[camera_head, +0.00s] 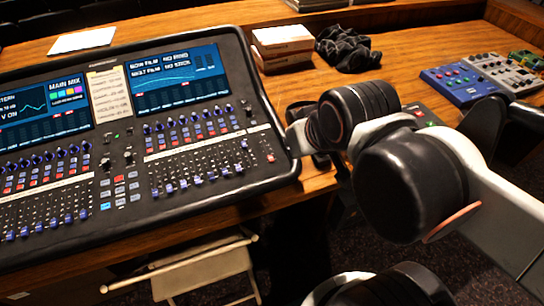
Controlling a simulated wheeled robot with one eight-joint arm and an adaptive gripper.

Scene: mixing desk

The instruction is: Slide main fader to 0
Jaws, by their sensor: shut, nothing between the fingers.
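The mixing desk (140,205) fills the left of the view, a black console with rows of blue-capped faders. At the right end of its lower panel, a single fader cap (244,144) stands apart from the rows; it looks like the main fader, but its scale and exact setting are too small to read. My arm comes in from the right. My gripper (320,160) is mostly hidden by my own wrist, just right of the desk's right edge; what shows looks shut and empty. It is apart from the fader.
Two lit screens (178,78) top the desk. White boxes (283,45) and a dark crumpled heap (347,49) lie behind it. Small blue and grey mixers (455,84) stand at the right. A folding chair (205,270) is below the front edge.

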